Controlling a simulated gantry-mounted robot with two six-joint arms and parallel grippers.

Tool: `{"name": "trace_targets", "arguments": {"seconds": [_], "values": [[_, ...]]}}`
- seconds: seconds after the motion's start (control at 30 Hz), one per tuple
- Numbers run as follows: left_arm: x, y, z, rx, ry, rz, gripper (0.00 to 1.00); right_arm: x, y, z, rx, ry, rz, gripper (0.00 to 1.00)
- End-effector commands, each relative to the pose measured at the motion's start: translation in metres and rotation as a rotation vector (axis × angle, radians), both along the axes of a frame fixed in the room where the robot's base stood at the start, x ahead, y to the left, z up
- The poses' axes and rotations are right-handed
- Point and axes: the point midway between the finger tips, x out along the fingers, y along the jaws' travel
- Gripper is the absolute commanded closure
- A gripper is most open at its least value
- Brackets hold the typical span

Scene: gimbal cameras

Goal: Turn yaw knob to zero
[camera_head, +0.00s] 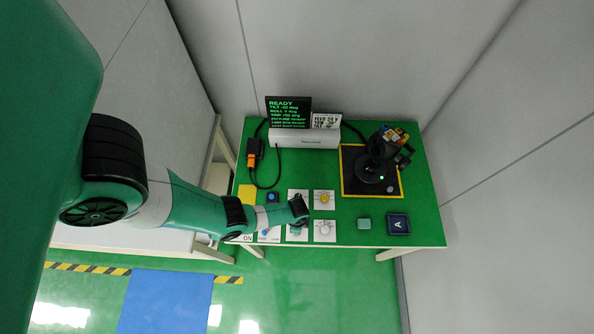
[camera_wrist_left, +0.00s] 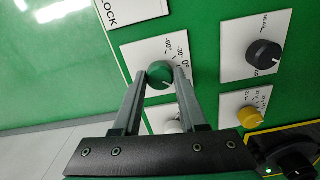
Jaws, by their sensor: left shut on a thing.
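My left gripper (camera_wrist_left: 160,80) is shut on a round green knob (camera_wrist_left: 159,72), with one finger on each side of it. The knob stands on a white plate (camera_wrist_left: 130,58) printed with degree marks, including -60, -30 and 0. The fingers hide part of the plate, and I cannot read a name on it. In the head view my left arm reaches over the panel from the left, and the gripper (camera_head: 299,218) covers much of the knob there. My right gripper is not in view.
Close by are a black knob (camera_wrist_left: 264,54), a yellow knob (camera_wrist_left: 250,117) and a white knob (camera_wrist_left: 172,127). Behind the panel stands a screen (camera_head: 289,112) reading READY with angle lines. A camera gimbal (camera_head: 372,166) stands at right. The green table's (camera_head: 225,150) front right holds small boxes.

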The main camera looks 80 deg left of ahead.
Motion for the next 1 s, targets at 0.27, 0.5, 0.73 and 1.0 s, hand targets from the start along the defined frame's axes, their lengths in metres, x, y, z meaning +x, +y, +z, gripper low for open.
{"name": "trace_targets", "arguments": {"seconds": [0.27, 0.5, 0.73, 1.0], "values": [[-0.0004, -0.0003, -0.0005, 0.0, 0.0, 0.261, 1.0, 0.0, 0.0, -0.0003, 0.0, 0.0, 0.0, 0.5], [-0.0005, -0.0005, -0.0006, 0.0, 0.0, 0.471, 1.0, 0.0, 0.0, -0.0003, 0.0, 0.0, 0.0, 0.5], [-0.0004, -0.0005, -0.0006, 0.0, 0.0, 0.621, 1.0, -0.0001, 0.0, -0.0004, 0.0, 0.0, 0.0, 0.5], [-0.0004, -0.0006, -0.0007, 0.0, 0.0, 0.71, 1.0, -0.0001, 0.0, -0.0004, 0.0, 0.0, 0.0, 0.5]]}}
